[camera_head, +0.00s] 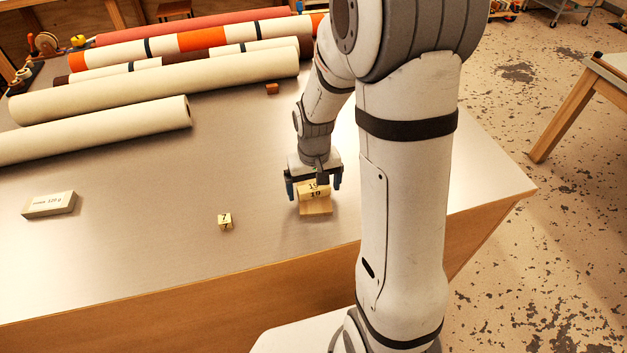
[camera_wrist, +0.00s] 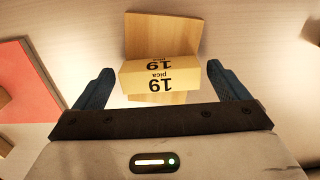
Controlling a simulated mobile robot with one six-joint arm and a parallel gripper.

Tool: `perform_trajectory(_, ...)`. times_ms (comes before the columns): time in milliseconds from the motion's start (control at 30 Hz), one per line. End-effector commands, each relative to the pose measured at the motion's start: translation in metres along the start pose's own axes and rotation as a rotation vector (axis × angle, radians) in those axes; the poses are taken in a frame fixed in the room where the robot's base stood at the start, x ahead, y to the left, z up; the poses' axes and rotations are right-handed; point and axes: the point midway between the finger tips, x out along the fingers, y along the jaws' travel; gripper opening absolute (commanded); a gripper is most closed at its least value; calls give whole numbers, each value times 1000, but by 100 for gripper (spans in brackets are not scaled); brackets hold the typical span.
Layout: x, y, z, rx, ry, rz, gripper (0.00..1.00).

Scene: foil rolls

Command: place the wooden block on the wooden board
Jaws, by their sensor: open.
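The wooden block (camera_wrist: 160,75) is pale yellow wood marked "19 pica". It shows over the wooden board (camera_wrist: 160,28), a flat tan piece on the table. In the head view, the block (camera_head: 313,190) appears to rest on the board (camera_head: 316,209), at its far side; the contact underneath is hidden. My gripper (camera_head: 313,193) points down over them and is open. In the wrist view, its two blue fingers (camera_wrist: 160,70) stand either side of the block with a gap at each side.
A small numbered cube (camera_head: 225,221) and a pale labelled bar (camera_head: 48,204) lie to the left. Long rolls (camera_head: 170,85) fill the back. A small brown block (camera_head: 272,89) lies near them. A red sheet (camera_wrist: 38,85) shows in the wrist view. The table's front edge is close.

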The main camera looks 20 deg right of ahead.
Motion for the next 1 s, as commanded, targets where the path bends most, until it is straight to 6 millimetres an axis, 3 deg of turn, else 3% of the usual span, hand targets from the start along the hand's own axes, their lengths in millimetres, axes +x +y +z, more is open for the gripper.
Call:
perform_trajectory(167, -17, 0, -1, 1, 5, 0, 94)
perform_trajectory(533, -94, 0, -1, 1, 6, 0, 94)
perform_trajectory(767, -120, 1, 0, 2, 2, 0, 94)
perform_trajectory(867, -129, 1, 7, 2, 17, 0, 94)
perform_trajectory(1000, -148, 1, 36, 1, 74, 1, 94)
